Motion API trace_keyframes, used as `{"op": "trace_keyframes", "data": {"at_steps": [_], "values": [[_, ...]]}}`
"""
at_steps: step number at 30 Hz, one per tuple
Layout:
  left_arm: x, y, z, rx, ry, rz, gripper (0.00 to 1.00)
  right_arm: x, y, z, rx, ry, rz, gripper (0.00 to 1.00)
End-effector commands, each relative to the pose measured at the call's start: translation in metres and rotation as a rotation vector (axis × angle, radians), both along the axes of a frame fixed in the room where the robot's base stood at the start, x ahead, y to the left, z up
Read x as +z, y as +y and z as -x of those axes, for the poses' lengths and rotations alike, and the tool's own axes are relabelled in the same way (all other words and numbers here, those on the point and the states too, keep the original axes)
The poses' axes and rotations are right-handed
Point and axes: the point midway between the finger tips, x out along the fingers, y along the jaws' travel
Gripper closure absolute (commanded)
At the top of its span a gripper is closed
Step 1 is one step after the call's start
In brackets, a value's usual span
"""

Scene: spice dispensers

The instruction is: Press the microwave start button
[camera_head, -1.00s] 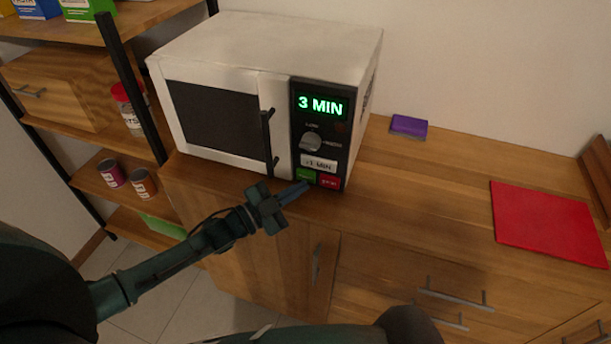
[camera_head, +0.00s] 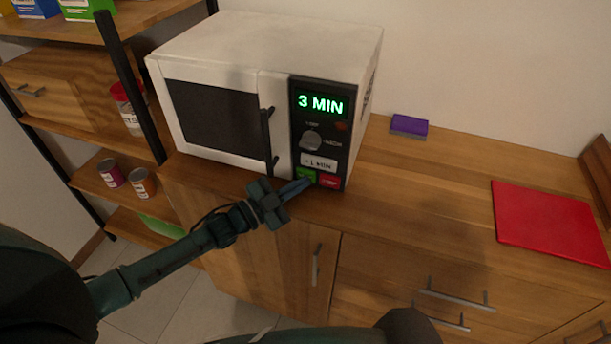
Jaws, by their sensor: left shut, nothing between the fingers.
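The white microwave (camera_head: 270,50) stands on the wooden counter with its door shut. Its display (camera_head: 321,105) reads 3 MIN in green. Below the dial are a white +1 MIN button (camera_head: 319,165), a green button (camera_head: 306,174) and a red button (camera_head: 329,181). My left gripper (camera_head: 308,182) is shut and empty, with its fingertips at the lower edge of the green button and covering part of it. I cannot tell whether they touch it. My right gripper is not in view; a dark arm part shows along the bottom edge.
A purple sponge (camera_head: 409,126) and a red board (camera_head: 549,222) lie on the counter to the right, with bare counter between them. A shelf with cans (camera_head: 142,182) and a red-lidded jar (camera_head: 131,110) stands left of the microwave. Drawer handles (camera_head: 453,297) stick out in front.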

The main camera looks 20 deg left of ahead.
Motion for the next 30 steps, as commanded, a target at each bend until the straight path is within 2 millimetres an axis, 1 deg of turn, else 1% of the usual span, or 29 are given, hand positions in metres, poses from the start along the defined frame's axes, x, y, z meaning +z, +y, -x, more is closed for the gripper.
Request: {"op": "trace_keyframes", "data": {"at_steps": [8, 17, 27, 30], "values": [[0.000, 0.000, -0.004, -0.001, -0.001, 0.000, 1.00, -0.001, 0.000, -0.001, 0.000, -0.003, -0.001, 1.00], [0.000, 0.000, -0.003, 0.000, 0.000, 0.000, 1.00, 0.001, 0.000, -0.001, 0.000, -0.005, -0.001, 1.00], [0.001, 0.000, 0.011, 0.000, 0.002, 0.001, 1.00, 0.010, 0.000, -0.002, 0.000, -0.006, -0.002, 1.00], [0.000, 0.000, 0.013, 0.000, 0.001, 0.001, 1.00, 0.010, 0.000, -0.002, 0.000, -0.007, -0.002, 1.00]]}}
